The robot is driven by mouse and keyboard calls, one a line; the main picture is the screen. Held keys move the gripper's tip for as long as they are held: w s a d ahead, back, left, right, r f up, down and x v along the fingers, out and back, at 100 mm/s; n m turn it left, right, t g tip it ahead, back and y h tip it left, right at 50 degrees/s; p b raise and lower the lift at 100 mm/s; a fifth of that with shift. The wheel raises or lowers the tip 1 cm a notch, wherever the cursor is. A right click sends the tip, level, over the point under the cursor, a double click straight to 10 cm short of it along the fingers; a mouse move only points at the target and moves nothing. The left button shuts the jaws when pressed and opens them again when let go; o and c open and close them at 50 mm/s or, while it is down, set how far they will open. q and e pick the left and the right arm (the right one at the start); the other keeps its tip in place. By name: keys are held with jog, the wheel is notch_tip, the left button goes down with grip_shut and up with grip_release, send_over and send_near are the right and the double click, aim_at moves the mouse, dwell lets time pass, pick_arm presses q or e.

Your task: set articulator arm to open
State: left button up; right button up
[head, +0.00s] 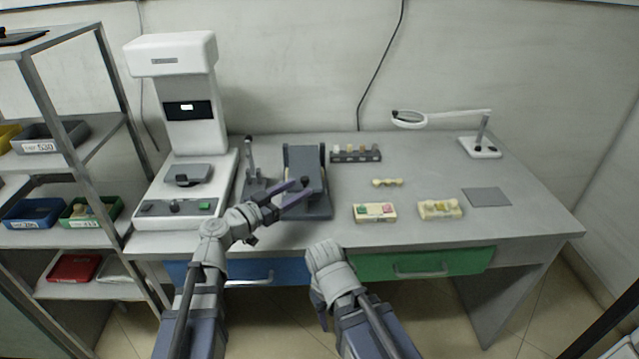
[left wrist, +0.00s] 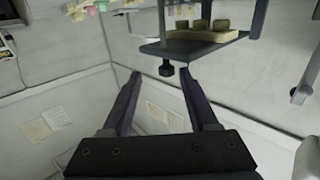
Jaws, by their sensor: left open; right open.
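The articulator (head: 318,205), a dark grey stand with a flat base and an upper frame, is on the table left of centre. A dark knob (head: 305,181) shows at its front. My left gripper (head: 302,188) reaches across its front with open fingers near this knob. In the left wrist view the knob (left wrist: 167,70) appears between the open fingertips (left wrist: 160,76), below a dark plate (left wrist: 190,44) with a tan dental model (left wrist: 205,33); contact cannot be told. My right gripper (head: 320,298) is low in front of the table, its fingers mostly hidden.
A white machine (head: 190,100) and a small dark upright stand (head: 251,165) are left of the articulator. A block rack (head: 356,156) is behind; tooth boxes (head: 374,212) and a magnifier lamp (head: 480,147) are right. Shelves (head: 75,150) stand far left.

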aim_at(313, 182)
pick_arm(q)
jog(key=shift+t, duration=0.4)
jog(key=x, duration=0.8)
jog(key=shift+w+a+r, duration=0.2)
jog(key=shift+w+a, duration=0.05)
jog(key=shift+a, duration=0.1)
jog(key=shift+c, duration=0.2)
grip_shut()
dwell(0.8)
